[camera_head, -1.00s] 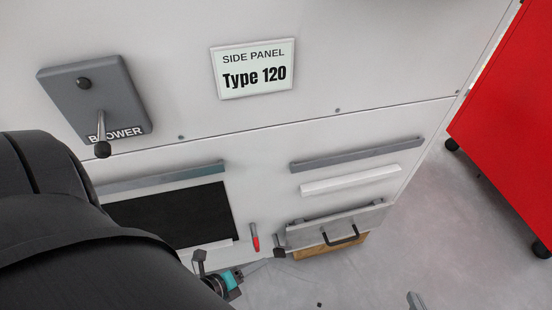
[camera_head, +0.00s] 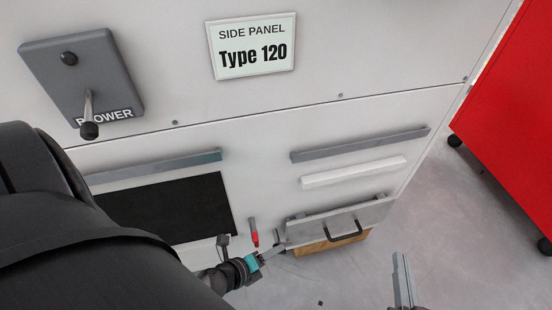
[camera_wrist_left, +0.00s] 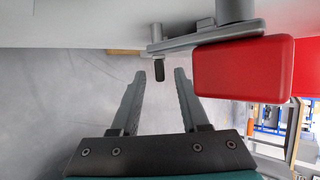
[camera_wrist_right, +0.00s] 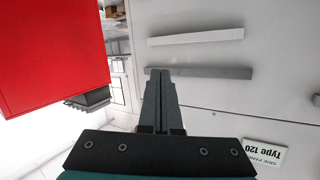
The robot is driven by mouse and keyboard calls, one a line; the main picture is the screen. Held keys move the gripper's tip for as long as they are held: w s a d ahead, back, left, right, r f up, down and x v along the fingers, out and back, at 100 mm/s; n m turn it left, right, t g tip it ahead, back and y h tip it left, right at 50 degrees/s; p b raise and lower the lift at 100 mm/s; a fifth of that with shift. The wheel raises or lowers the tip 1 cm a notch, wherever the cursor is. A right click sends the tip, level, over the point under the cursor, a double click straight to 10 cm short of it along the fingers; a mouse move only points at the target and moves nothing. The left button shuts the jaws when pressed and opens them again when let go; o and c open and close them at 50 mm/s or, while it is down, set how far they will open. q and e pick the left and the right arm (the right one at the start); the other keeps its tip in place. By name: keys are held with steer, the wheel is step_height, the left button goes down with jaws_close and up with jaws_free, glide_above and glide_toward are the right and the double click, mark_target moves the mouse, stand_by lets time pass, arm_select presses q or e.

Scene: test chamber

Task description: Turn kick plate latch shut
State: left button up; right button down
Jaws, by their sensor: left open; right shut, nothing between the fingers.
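My left gripper (camera_head: 277,248) is open beside the latch's lower end, near the plate's left end. My right gripper (camera_head: 401,256) is shut and empty, right of the plate.
A wooden block (camera_head: 318,248) shows under the plate. Grey (camera_head: 360,144) and white (camera_head: 352,172) bars stick out above it. A blower switch box (camera_head: 80,75) is at upper left. A red cabinet (camera_head: 510,115) stands at right. Floor between is clear.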

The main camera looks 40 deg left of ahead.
arm_select(q)
steer(key=shift+b+x, duration=0.4)
steer(key=shift+x, duration=0.7)
arm_select(e)
steer(key=shift+s+a+r+t+y, duration=0.3)
steer(key=shift+s+a+r+t, duration=0.25)
steer(key=shift+t, duration=0.25)
steer(key=shift+w+d+m, duration=0.1)
steer(key=shift+w+m, duration=0.05)
steer(key=shift+m, duration=0.15)
arm_select(q)
jaws_close()
